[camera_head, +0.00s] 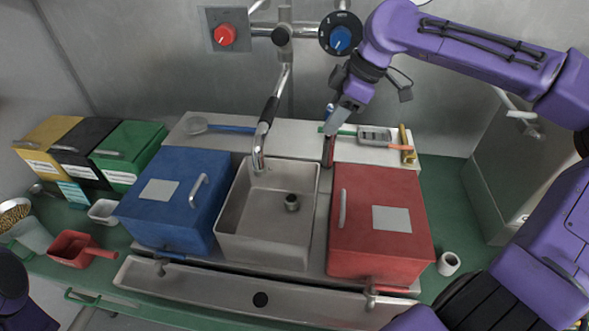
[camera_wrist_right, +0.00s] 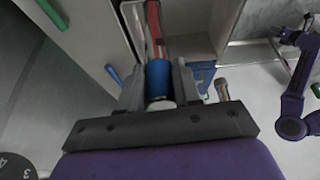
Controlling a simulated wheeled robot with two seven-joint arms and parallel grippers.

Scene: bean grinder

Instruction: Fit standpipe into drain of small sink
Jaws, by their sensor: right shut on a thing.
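The small sink (camera_head: 228,222) is a grey metal basin between a blue box and a red box. A short dark round fitting (camera_head: 291,202) stands on its floor, probably the drain. My right gripper (camera_head: 337,125) is behind the sink, near the back left corner of the red box. It is shut on a tube with a blue section and a red length, probably the standpipe (camera_head: 328,150). In the right wrist view, the blue section (camera_wrist_right: 159,80) sits between the fingers, and the red part extends beyond. The tube looks roughly upright. My left gripper is out of view.
A faucet (camera_head: 258,150) hangs over the sink's back left. The blue box (camera_head: 180,215) and red box (camera_head: 380,245) flank the sink closely. A strainer (camera_head: 197,124), a grey grater-like tool (camera_head: 375,135) and a brass piece (camera_head: 405,140) lie on the back ledge. The sink interior is otherwise empty.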

